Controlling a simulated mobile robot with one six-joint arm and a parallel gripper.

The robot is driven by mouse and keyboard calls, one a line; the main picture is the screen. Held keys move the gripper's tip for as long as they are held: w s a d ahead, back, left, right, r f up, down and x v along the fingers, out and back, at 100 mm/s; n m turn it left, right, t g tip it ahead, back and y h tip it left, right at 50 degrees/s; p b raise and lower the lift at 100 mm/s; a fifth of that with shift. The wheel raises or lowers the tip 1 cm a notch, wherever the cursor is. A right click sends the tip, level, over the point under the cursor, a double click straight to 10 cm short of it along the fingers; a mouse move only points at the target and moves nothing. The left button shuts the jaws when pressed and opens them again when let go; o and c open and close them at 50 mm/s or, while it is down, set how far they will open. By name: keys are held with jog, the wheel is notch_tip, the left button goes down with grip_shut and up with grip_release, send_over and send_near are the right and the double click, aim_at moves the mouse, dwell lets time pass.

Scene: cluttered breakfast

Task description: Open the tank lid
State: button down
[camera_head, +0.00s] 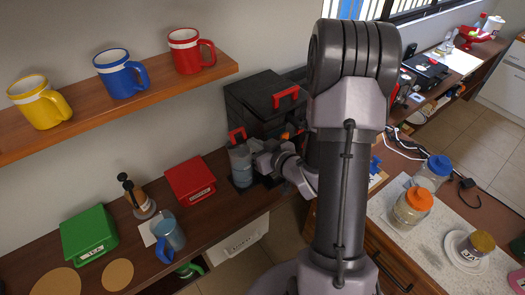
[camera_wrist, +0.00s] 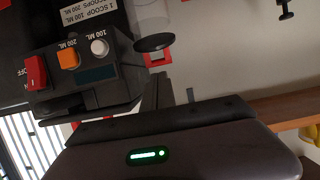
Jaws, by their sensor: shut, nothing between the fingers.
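The black coffee machine (camera_head: 262,122) stands against the wall at the back end of the counter. A red handle (camera_head: 287,97) sits on its dark top, which looks closed and flat; I take this as the tank lid (camera_head: 258,88). My gripper (camera_wrist: 162,90) is shut and empty, close to the machine's front; its fingers are hard to make out in the head view. The wrist view shows the machine's red switch (camera_wrist: 35,72), orange button (camera_wrist: 68,58) and white button (camera_wrist: 99,47), upside down. The lid is not clearly visible there.
A second red handle (camera_head: 237,135) and a clear bluish container (camera_head: 241,166) are at the machine's front. A red box (camera_head: 190,178), blue pitcher (camera_head: 169,236) and green box (camera_head: 88,234) stand along the counter. A shelf (camera_head: 130,98) with mugs hangs above.

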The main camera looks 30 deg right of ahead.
aim_at(237, 132)
jog(key=x, duration=0.8)
jog(key=shift+w+f+b, duration=0.1)
jog(key=shift+w+b, duration=0.2)
jog(key=shift+b, duration=0.05)
